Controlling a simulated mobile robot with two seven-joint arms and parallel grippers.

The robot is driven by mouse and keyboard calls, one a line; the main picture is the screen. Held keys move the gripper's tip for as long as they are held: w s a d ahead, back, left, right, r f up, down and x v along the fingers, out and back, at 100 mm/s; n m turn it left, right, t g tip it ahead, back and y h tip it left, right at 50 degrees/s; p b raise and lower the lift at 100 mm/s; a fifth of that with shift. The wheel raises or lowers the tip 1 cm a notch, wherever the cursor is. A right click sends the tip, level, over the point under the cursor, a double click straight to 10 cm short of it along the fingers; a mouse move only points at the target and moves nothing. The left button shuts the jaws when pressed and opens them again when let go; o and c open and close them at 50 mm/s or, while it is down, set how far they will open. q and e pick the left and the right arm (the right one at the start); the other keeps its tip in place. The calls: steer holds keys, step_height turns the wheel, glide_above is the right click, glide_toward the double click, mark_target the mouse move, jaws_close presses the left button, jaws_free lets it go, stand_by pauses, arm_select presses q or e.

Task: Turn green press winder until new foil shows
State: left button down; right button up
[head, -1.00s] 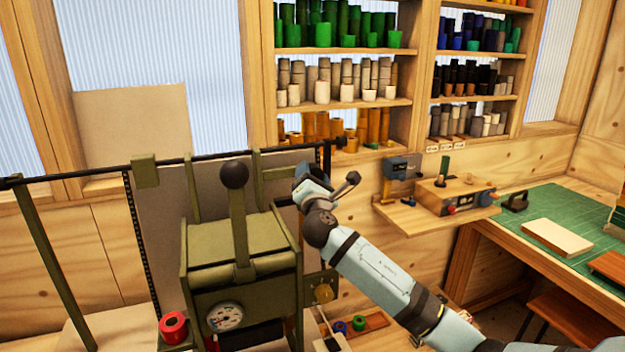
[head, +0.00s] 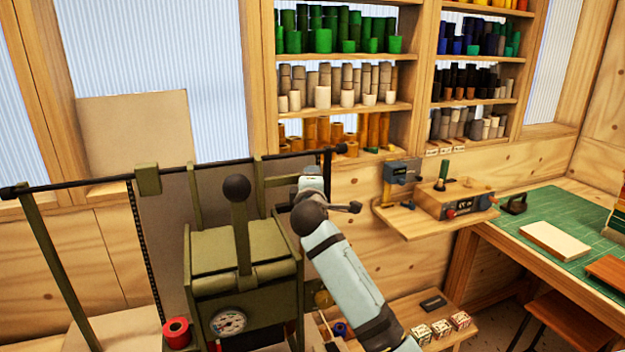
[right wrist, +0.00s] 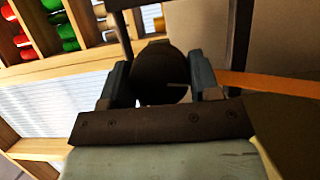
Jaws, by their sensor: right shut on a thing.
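The green press (head: 240,245) stands left of centre in the head view, with a ball-topped lever (head: 238,190) and a round gauge (head: 228,321). My right gripper (head: 312,182) is beside its upper right side, mostly hidden by my own wrist. In the right wrist view my right gripper (right wrist: 160,82) has its two fingers on either side of a dark rounded knob (right wrist: 160,72) and is shut on it. I cannot tell in the head view how this knob joins the press. My left gripper is not in view.
A black bar (head: 80,180) runs across above the press. A wall shelf (head: 425,228) holds a small device right of my arm. A green-topped table (head: 545,215) stands at the far right. Shelves of rolls (head: 345,40) fill the back.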

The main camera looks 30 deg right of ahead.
steer(key=shift+r+m+g+p, duration=0.1)
steer(key=shift+m+g+p, duration=0.25)
steer(key=shift+m, duration=0.45)
steer(key=o, duration=0.9)
steer(key=shift+b+v, duration=1.4)
steer(key=shift+v, duration=5.5)
steer(key=shift+s+d+r, duration=0.1)
steer(key=shift+d, duration=0.1)
